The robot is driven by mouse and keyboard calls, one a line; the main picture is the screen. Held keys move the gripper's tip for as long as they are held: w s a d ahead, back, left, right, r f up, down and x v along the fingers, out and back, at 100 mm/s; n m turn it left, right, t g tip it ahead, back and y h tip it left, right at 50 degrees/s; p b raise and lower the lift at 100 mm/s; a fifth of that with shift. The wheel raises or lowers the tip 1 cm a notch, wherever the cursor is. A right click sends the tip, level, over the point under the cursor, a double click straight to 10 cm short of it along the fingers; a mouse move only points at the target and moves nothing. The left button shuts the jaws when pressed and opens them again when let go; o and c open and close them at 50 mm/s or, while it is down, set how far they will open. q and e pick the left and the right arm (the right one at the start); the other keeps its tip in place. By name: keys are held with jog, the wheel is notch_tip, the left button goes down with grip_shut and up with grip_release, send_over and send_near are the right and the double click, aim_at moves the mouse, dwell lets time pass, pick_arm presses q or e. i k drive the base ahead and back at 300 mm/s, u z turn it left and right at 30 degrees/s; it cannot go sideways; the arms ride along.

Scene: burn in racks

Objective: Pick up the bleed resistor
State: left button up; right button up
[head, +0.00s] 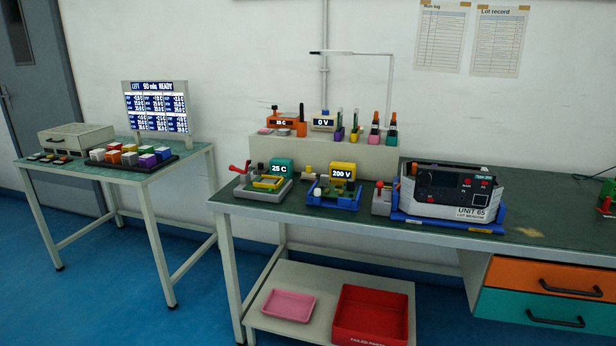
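No part is labelled as the bleed resistor, and I cannot tell for sure which it is. Several slim upright parts stand on the grey riser (300,146) at the back of the workbench. They include a pink-based one (374,138), an orange and dark one (392,128) and a yellow-green one (355,133). A small meter (323,124) reading 0 V stands left of them. A blue fixture (345,201) with a yellow display reading 200 V sits in front of the riser. Neither of my grippers is in view.
The workbench (400,231) also holds a red-handled fixture (262,193) reading 25 C and a grey unit (450,192) marked UNIT 65. A pink tray (290,304) and red bin (370,314) sit on the lower shelf. A side table (95,173) stands left, across a floor gap.

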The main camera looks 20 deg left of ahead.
aim_at(309, 175)
jog(key=u, duration=0.55)
jog(key=i, duration=1.8)
jog(key=z, duration=1.15)
